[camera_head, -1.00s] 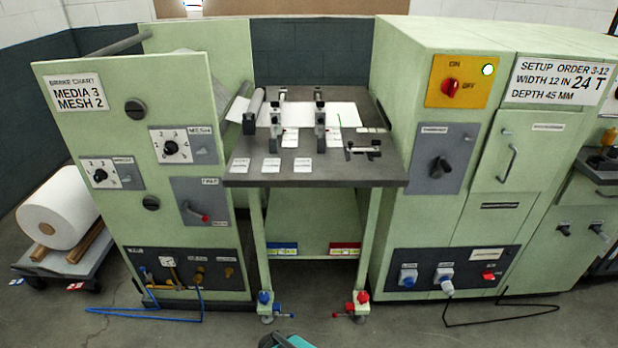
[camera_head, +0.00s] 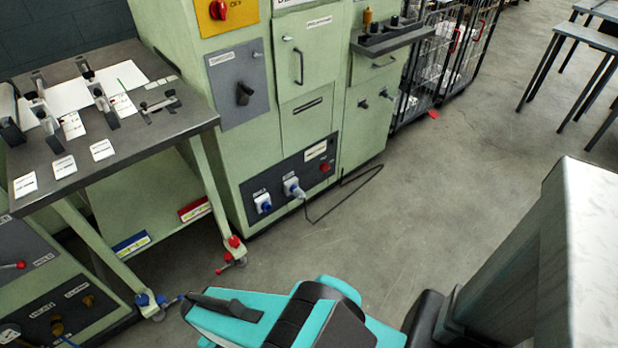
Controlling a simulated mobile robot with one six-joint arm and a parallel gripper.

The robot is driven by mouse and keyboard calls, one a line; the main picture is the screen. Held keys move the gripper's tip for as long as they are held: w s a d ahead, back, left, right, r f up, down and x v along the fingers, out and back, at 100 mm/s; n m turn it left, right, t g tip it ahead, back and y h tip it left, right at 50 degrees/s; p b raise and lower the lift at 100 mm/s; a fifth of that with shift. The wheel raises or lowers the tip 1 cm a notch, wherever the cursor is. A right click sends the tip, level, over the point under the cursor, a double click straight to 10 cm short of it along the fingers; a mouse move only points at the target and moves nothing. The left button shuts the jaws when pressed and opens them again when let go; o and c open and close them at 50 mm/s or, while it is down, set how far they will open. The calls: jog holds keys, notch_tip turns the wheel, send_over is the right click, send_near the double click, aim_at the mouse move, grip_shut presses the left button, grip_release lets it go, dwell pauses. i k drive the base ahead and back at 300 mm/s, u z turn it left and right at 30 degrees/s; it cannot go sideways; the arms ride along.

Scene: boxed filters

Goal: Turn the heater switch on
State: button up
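The green cabinet (camera_head: 229,183) on the right of the work table carries several controls. A red rotary knob (camera_head: 219,11) sits on its yellow plate (camera_head: 243,8), which the top edge cuts off. A black rotary handle (camera_head: 243,93) is on a grey plate below. A red switch (camera_head: 325,167) is on the low dark panel (camera_head: 305,159), right of two blue-and-white plugs (camera_head: 263,203). The labels are too small to read, so I cannot tell which is the heater switch. My teal and black arm end (camera_head: 270,314) is low in front, apart from the cabinet; its fingertips are not clear.
The work table (camera_head: 135,140) stands left of the cabinet, its red-knobbed foot (camera_head: 233,243) near my arm. A black cable (camera_head: 340,190) loops on the floor by the cabinet. Wire cages (camera_head: 440,60) and dark tables (camera_head: 575,40) are farther right. The grey floor (camera_head: 440,180) between is open.

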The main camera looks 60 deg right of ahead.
aim_at(323, 167)
jog(key=u, duration=0.9)
jog(key=k, duration=0.15)
jog(key=z, duration=2.8)
jog(key=k, duration=0.95)
jog(key=u, duration=0.2)
jog(key=i, duration=0.75)
jog(key=z, duration=0.05)
